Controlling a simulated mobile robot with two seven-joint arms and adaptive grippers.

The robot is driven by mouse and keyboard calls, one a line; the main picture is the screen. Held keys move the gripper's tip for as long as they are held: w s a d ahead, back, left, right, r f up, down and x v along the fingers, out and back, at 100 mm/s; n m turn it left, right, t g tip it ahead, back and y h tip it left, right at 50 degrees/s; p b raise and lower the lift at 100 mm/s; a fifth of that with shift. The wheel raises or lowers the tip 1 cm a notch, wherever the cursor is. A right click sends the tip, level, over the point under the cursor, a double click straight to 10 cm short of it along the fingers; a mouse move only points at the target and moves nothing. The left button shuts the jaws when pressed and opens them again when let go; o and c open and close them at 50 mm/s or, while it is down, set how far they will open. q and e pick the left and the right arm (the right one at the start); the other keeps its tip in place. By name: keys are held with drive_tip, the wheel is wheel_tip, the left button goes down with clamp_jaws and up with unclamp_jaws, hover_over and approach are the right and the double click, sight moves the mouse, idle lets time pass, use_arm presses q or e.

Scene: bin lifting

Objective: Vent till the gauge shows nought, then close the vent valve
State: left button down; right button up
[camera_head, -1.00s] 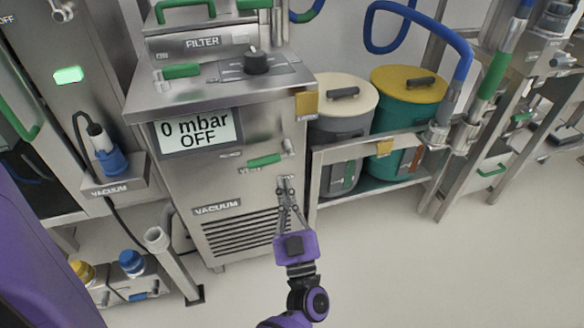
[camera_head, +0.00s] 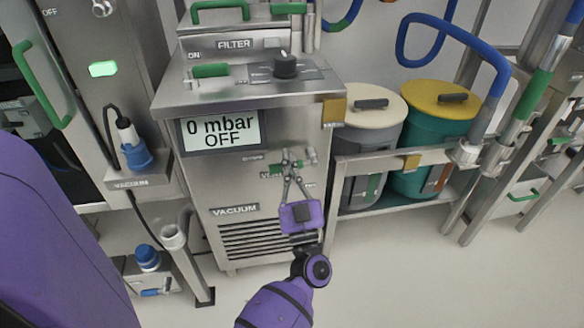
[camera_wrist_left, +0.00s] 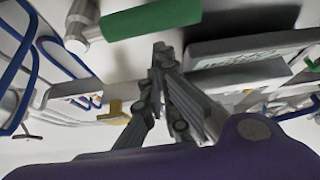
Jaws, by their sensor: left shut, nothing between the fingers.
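The gauge display (camera_head: 221,132) on the steel vacuum unit reads "0 mbar OFF". Below it, the vent valve has a green handle (camera_head: 276,169) that lies roughly level, with a metal fitting at its right end. My left gripper (camera_head: 291,157) is shut and empty, in front of the valve. Its fingers hide part of the handle in the head view. In the left wrist view the green handle (camera_wrist_left: 152,17) lies just beyond the closed fingertips (camera_wrist_left: 163,52); I cannot tell whether they touch. My right gripper is not in view.
A black knob (camera_head: 286,66) sits on top of the vacuum unit. To the right, a grey bin with a cream lid (camera_head: 372,104) and a teal bin with a yellow lid (camera_head: 440,98) stand behind a steel rail. The floor at the right is clear.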

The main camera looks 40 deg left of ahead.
use_arm(q)
drive_tip(key=shift+f, duration=0.45)
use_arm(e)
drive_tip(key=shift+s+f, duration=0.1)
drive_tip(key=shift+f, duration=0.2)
use_arm(q)
drive_tip(key=shift+a+f, duration=0.1)
drive_tip(key=shift+a, duration=0.05)
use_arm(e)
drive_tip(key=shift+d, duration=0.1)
use_arm(q)
drive_tip(key=shift+f+n+g+y, duration=0.25)
drive_tip(key=shift+n+g, duration=0.25)
drive_tip(key=shift+n, duration=0.4)
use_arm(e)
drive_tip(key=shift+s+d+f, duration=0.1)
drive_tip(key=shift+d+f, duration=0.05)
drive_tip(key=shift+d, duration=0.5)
